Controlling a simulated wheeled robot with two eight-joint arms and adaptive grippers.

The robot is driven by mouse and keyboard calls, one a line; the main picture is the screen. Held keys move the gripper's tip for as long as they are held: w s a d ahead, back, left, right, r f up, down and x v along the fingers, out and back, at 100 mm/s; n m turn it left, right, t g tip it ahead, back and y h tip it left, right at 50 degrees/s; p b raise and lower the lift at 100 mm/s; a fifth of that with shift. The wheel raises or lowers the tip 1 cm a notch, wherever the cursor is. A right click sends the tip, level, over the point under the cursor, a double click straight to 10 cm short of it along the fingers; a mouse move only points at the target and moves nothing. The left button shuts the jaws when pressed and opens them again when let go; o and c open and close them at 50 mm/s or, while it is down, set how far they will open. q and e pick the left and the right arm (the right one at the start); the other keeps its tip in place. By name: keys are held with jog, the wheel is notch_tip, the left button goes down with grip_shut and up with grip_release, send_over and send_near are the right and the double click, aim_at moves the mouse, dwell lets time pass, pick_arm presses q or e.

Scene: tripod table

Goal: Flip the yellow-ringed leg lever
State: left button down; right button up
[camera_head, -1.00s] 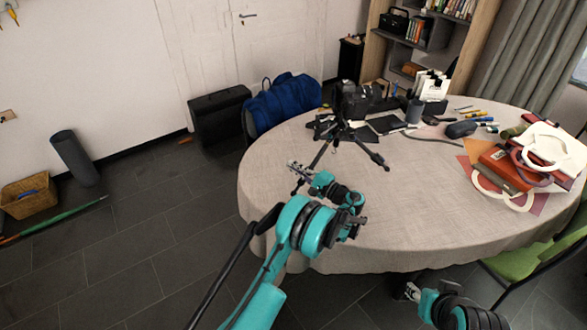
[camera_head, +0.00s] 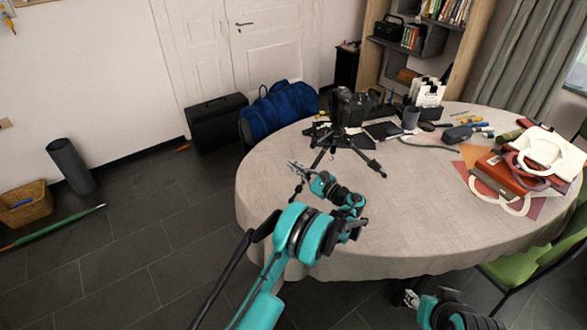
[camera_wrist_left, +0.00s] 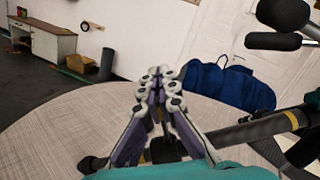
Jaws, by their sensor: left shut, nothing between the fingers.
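A black camera (camera_head: 348,106) stands on a small black tripod (camera_head: 336,142) with spread legs on the round table. In the left wrist view, a dark leg with a yellow ring (camera_wrist_left: 291,120) runs in from the right, beside the fingers. I cannot make out the lever. My right gripper (camera_head: 409,297) is small and low by the table's front edge, its jaws unclear.
The table (camera_head: 420,215) has a clear front half. A red book (camera_head: 503,172) and white bag handles lie at right; pens, cups and a case (camera_head: 458,134) stand behind. A blue duffel bag (camera_head: 278,112) and black case (camera_head: 216,122) are beyond the table. A green chair (camera_head: 520,265) is at right.

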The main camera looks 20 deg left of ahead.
pick_arm(q)
jog(key=shift+w+r+m, duration=0.1)
jog(key=shift+w+m, duration=0.05)
jog(key=shift+m, duration=0.35)
jog(key=c, duration=2)
grip_release()
jog(key=shift+d, duration=0.1)
jog(key=shift+c, duration=0.2)
jog(key=v, duration=1.2)
